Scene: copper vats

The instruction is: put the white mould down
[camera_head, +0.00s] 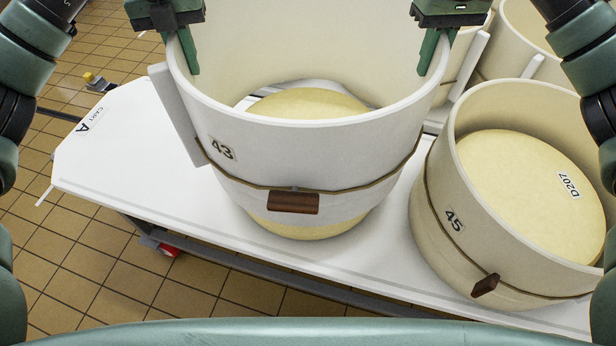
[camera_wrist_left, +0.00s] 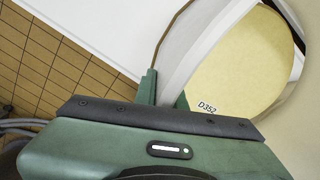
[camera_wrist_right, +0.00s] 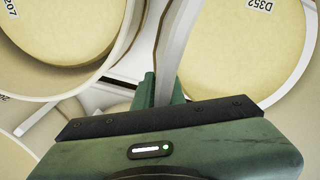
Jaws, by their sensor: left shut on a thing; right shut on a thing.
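The white mould (camera_head: 290,150) is an open hoop marked 43, with a cord and a brown wooden block round its lower part. My left gripper (camera_head: 188,55) is shut on its rim at the left, and my right gripper (camera_head: 435,52) is shut on its rim at the right. The mould is around a pale yellow cheese (camera_head: 312,103), labelled D352 in the left wrist view (camera_wrist_left: 235,75). The cheese also shows below the mould's lower edge, so the mould is raised off the white cart top (camera_head: 130,150). It looks roughly level.
A cream mould (camera_head: 440,170) marked 45 stands close at the right around a cheese (camera_head: 530,190) labelled D207. More moulds (camera_head: 525,45) stand at the back right. The cart top is bare at the left, by the CART A label (camera_head: 90,118). Tiled floor (camera_head: 65,255) lies beyond its edge.

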